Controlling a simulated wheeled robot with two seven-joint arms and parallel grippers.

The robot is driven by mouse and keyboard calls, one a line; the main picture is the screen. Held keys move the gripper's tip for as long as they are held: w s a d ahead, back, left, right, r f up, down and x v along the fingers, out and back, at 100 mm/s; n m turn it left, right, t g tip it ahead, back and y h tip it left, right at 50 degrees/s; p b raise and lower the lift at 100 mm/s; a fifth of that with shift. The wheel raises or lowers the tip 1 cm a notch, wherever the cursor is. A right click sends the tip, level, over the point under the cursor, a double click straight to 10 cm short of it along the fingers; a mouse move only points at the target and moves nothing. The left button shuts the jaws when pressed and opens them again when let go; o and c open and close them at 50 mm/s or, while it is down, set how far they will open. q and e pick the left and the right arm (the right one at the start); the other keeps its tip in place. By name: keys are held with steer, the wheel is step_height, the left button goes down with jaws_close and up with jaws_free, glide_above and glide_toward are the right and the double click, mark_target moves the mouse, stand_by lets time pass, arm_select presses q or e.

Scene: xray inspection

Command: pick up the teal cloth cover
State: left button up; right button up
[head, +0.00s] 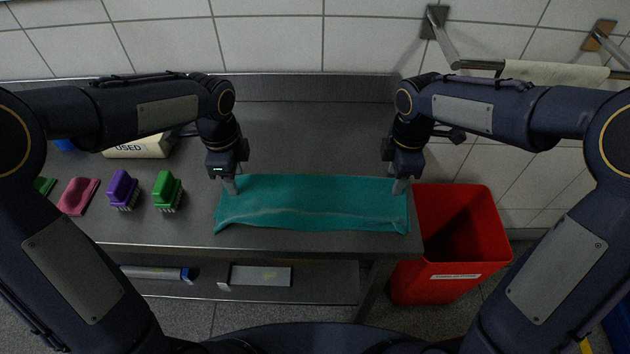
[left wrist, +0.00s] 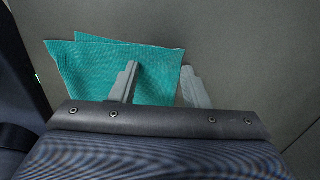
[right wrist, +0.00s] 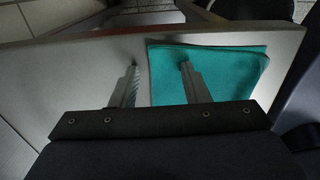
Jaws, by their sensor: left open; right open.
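The teal cloth cover (head: 310,203) lies spread and slightly rumpled along the front right of the metal table. My left gripper (head: 230,187) is at its left end, and my right gripper (head: 400,186) is at its right end. In the left wrist view, the open fingers (left wrist: 164,82) sit either side of the edge of the cloth (left wrist: 155,75), one over the cloth and one beyond it. In the right wrist view, the open fingers (right wrist: 160,80) likewise straddle the edge of the cloth (right wrist: 225,75). Whether the fingertips touch the cloth I cannot tell.
Purple (head: 122,188) and green (head: 167,190) brushes and a pink item (head: 78,196) stand left on the table. A box marked USED (head: 138,148) is behind them. A red bin (head: 485,235) stands right of the table. The tabletop behind the cloth is clear.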

arm_select(q)
jaws_close()
arm_select(e)
jaws_close()
steer(key=shift+f, duration=0.1)
arm_select(q)
steer(key=shift+r, duration=0.1)
stand_by(0.3)
